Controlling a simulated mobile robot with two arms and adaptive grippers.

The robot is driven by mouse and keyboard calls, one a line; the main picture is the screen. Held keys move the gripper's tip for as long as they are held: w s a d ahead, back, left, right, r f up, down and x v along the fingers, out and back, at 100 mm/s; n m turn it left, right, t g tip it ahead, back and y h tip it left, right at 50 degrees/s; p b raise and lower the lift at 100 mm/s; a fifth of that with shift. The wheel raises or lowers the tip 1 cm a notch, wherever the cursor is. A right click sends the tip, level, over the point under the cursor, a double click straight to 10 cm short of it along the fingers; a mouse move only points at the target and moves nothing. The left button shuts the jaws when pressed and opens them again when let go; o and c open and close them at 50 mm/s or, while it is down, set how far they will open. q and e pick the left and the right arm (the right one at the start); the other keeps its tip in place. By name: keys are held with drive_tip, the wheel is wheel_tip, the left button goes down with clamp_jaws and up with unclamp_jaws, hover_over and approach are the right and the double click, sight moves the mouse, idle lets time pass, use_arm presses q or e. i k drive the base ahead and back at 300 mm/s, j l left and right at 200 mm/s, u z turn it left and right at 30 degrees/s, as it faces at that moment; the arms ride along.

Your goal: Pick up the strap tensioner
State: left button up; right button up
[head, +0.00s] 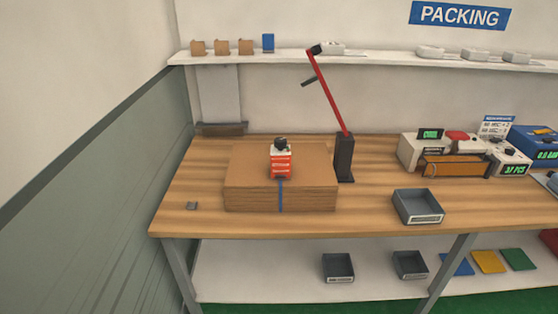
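The strap tensioner appears to be the red and white device with a black top (281,160). It sits upright on the flat cardboard box (245,180) on the workbench. A blue strap (281,195) runs from below the device down the box's front face. Neither of my grippers shows in the head view.
Behind the box's right end, a red arm (328,98) leans up from a dark stand (344,158). A grey tray (418,207) and several devices sit to the right on the wooden workbench (370,220). A wall shelf (375,59) runs above.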

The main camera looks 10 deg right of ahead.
sight(280, 160)
drive_tip(key=i+z, duration=0.25)
drive_tip(key=i, duration=1.25)
drive_tip(key=k, duration=0.5)
